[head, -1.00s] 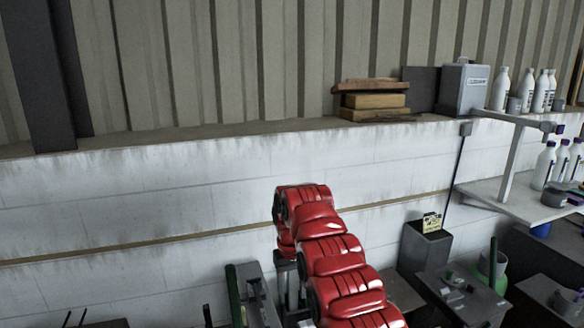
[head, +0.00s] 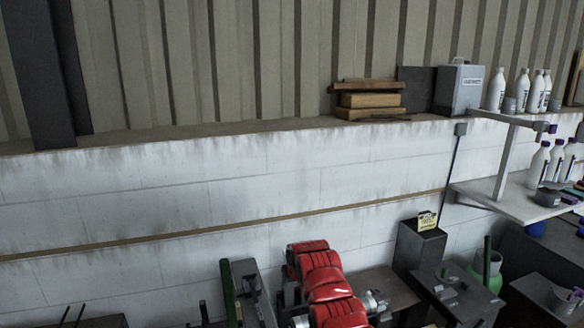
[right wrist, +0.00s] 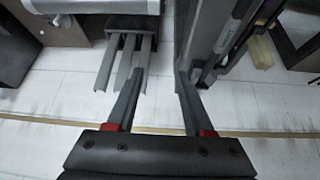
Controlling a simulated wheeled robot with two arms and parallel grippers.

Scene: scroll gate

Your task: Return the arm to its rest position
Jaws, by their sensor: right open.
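My right arm with red covers (head: 322,285) rises from the bottom of the head view, right of centre, in front of the white wall. Its gripper fingers are not clear there. In the right wrist view my right gripper (right wrist: 158,80) is open, with two dark fingers apart and nothing between them. A grey pronged object (right wrist: 125,62) lies just beyond the left finger, and a tall grey panel (right wrist: 186,40) is beyond the right finger. I cannot tell whether either touches a finger. My left gripper is not in view.
Grey boxes (head: 455,297) and a green bin (head: 487,270) stand at the lower right. A shelf (head: 515,205) holds white bottles. The ledge carries wooden blocks (head: 370,100) and a grey canister (head: 460,88). The wall's left and middle are clear.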

